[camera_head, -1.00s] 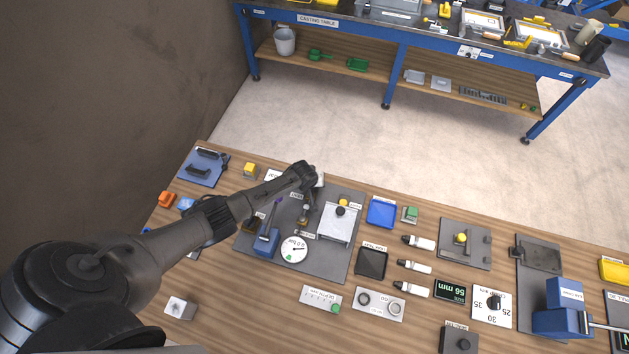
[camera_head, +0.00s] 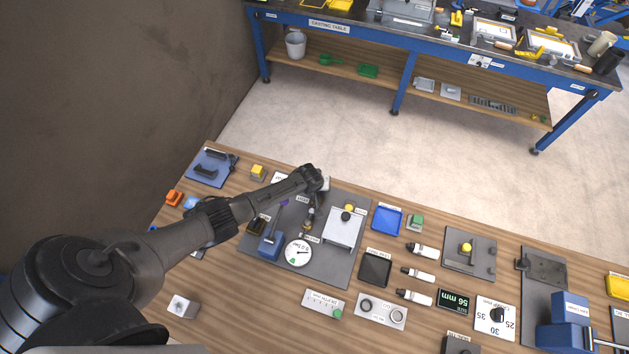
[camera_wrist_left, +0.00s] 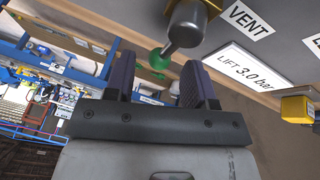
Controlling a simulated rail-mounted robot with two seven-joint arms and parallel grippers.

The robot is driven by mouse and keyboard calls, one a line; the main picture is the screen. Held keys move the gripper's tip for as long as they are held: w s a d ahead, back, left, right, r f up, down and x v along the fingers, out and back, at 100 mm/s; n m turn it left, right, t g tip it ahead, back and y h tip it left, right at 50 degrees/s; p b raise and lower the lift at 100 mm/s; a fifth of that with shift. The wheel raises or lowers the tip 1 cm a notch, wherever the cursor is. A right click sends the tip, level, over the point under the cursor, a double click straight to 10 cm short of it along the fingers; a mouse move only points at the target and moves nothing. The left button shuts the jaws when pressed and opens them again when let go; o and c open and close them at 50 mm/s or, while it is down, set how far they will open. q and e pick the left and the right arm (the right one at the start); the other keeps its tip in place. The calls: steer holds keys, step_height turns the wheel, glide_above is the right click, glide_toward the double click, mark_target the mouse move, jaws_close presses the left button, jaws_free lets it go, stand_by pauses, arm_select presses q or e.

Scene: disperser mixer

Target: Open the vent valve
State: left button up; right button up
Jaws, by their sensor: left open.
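The vent valve (camera_wrist_left: 188,20) shows in the left wrist view at the top, a metal body with a short stem ending in a green knob (camera_wrist_left: 160,58). A white VENT label (camera_wrist_left: 245,18) is beside it. My left gripper (camera_wrist_left: 158,76) is open there, with the green knob between or just beyond its two dark fingers; I cannot tell if either touches it. My right gripper is not in view.
A blue pump-like block with a lever (camera_head: 270,244) and a round gauge (camera_head: 298,253) stand close to my gripper. A blue tray (camera_head: 387,220) and several white bottles lie farther right.

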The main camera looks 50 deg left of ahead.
arm_select(q)
steer(key=p+v, duration=0.1)
steer(key=v, duration=1.1)
steer(key=shift+r+p, duration=0.25)
steer(key=shift+p, duration=0.05)
steer(key=shift+s, duration=0.1)
